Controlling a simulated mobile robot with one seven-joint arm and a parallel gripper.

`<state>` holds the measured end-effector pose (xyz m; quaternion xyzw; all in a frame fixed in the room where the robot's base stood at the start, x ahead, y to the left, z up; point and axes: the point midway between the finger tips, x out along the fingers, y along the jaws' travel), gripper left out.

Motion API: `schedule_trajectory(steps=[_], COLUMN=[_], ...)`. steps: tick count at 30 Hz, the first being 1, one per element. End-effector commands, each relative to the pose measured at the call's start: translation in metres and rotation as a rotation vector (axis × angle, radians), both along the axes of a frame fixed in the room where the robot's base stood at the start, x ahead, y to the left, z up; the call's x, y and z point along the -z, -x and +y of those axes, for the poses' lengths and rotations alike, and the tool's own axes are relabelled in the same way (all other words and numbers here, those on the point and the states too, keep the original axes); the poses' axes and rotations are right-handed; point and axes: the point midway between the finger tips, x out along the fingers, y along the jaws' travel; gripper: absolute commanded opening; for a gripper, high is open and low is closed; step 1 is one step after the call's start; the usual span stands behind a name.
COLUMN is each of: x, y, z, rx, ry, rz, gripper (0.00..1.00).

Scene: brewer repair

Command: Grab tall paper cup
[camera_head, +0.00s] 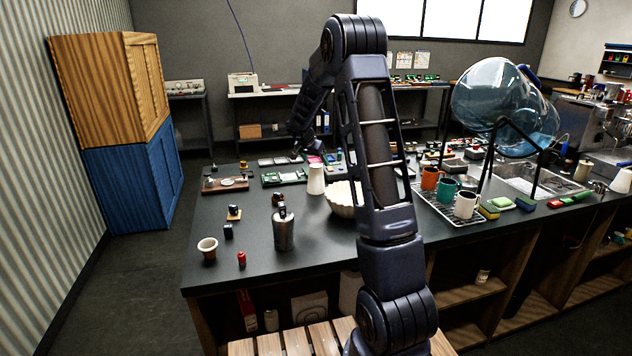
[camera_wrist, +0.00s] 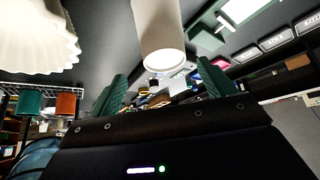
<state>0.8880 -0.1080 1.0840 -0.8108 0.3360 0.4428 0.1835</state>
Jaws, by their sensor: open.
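The tall paper cup (camera_head: 316,179) stands upright and white on the dark counter, just left of the white fluted filter stack (camera_head: 341,199). In the wrist view, which looks upside down, the cup (camera_wrist: 159,30) shows large at top centre, ahead of my gripper and in line with the gap between its fingers. My gripper (camera_wrist: 161,78) has its two green fingers spread apart with nothing held. In the head view my gripper (camera_head: 298,150) is small and partly hidden by the wrist, behind and left of the cup. The filter stack (camera_wrist: 35,38) fills the wrist view's upper left.
A green circuit board (camera_head: 284,177) lies left of the cup. Mugs on a rack (camera_head: 440,209) stand right of my arm. The front left counter has free room.

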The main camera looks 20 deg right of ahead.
Motion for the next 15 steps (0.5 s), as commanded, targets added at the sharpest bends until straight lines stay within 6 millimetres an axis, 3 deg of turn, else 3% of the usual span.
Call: schedule_trajectory(steps=[15], x=[0.045], y=[-0.022], z=[-0.011], rx=[0.000], ry=[-0.001], rz=[0.001], gripper=[0.82])
